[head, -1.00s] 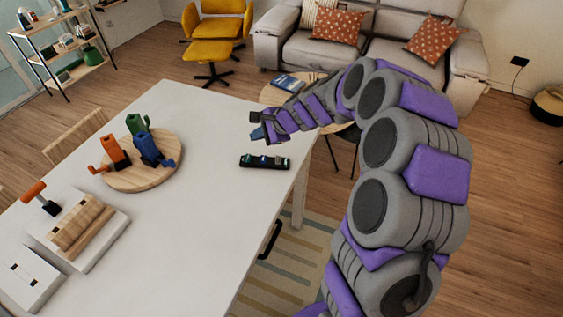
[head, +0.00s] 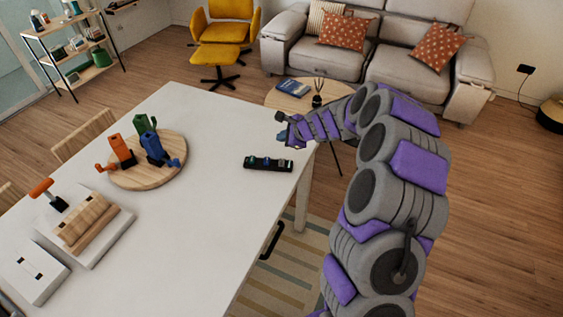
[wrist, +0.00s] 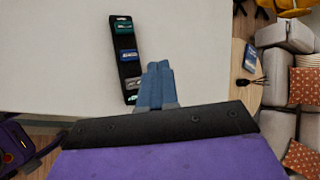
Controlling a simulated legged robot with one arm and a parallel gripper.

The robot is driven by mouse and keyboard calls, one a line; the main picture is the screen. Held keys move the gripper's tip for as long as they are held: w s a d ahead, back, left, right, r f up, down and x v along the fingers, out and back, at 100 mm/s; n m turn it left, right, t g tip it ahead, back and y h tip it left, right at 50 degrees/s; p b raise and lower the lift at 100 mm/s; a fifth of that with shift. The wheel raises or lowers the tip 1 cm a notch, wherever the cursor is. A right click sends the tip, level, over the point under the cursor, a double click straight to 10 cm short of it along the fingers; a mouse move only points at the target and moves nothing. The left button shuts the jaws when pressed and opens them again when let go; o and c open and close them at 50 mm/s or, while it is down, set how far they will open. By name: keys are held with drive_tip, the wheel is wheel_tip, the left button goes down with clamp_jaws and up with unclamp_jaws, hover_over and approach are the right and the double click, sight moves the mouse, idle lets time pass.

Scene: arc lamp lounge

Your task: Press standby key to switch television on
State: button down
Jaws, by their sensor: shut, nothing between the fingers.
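A black key strip (head: 268,164) lies on the white table (head: 225,200) near its right edge. In the wrist view the strip (wrist: 119,42) carries a green key (wrist: 123,28), a blue key (wrist: 127,55) and a grey key (wrist: 132,83); the labels are too small to read, so I cannot tell which is standby. My gripper (head: 284,134) is in the air above the table's right edge, beyond the strip in the head view. In the wrist view its blue fingers (wrist: 159,72) are together and empty, to the right of the strip. No television is in view.
A round wooden board (head: 150,180) with green, blue and orange objects stands on the table left of the strip. A wooden block on a white base (head: 95,245) is at the lower left. A small round table (head: 285,100) and a sofa (head: 385,55) stand beyond.

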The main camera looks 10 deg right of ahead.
drive_tip(key=b, duration=0.6)
hover_over(279, 160)
drive_tip(key=s+d, duration=0.1)
drive_tip(key=f, duration=0.6)
drive_tip(key=shift+s+d+f, duration=0.1)
drive_tip(key=shift+s+f, duration=0.1)
drive_tip(key=shift+f, duration=0.15)
drive_tip(key=shift+f+b, duration=0.55)
drive_tip(key=shift+f, duration=0.35)
drive_tip(key=shift+f, duration=0.1)
drive_tip(key=shift+f, duration=0.3)
drive_tip(key=shift+f+b, duration=0.5)
drive_tip(key=shift+f, duration=0.3)
idle(1.1)
drive_tip(key=shift+r, duration=0.15)
drive_tip(key=shift+r+p, duration=1.15)
wheel_tip(279, 160, up, 5)
drive_tip(key=p, duration=0.4)
drive_tip(key=shift+p, duration=0.35)
